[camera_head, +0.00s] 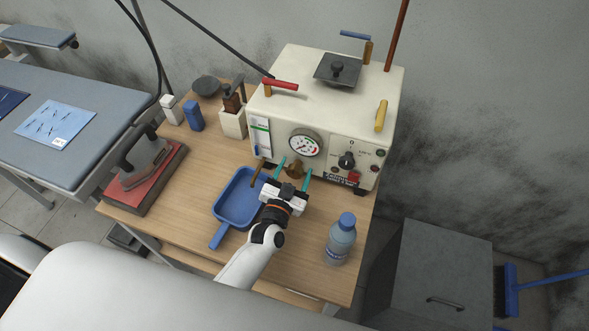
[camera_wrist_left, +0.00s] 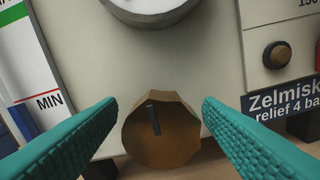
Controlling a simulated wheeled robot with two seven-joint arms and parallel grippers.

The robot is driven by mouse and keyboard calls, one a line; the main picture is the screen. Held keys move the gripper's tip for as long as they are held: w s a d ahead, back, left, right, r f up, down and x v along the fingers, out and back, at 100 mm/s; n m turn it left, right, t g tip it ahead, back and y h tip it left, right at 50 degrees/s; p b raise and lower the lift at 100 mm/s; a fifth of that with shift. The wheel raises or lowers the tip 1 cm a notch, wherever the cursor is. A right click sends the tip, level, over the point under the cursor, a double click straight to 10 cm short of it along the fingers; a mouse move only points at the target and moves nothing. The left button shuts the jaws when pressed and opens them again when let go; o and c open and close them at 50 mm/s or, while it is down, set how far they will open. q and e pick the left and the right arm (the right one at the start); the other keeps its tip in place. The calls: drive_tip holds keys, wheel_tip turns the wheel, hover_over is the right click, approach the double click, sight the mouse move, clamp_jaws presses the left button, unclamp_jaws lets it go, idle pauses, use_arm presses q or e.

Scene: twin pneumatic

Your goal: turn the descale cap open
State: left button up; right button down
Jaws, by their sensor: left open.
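The descale cap (camera_head: 294,170) is a brass-brown, many-sided knob low on the front of the cream boiler (camera_head: 325,110), below the round gauge. In the left wrist view the cap (camera_wrist_left: 160,132) shows face on, with a short dark mark near the top of its face. My left gripper (camera_head: 294,168) is open, its two teal fingers pointing at the boiler front. In the left wrist view the fingers (camera_wrist_left: 160,120) stand on both sides of the cap, with a gap on each side. My right gripper is not in view.
A blue dustpan-like tray (camera_head: 239,200) lies left of my gripper. A water bottle (camera_head: 341,238) stands to the right. An iron (camera_head: 146,158) rests on a red pad at the left. A brass lever (camera_head: 257,171) sticks out left of the cap. A grey cabinet (camera_head: 438,275) stands right.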

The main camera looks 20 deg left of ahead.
use_arm(q)
drive_tip(key=shift+w, duration=0.1)
drive_tip(key=shift+c, duration=0.6)
drive_tip(key=c, duration=0.8)
drive_tip(key=shift+c, duration=0.2)
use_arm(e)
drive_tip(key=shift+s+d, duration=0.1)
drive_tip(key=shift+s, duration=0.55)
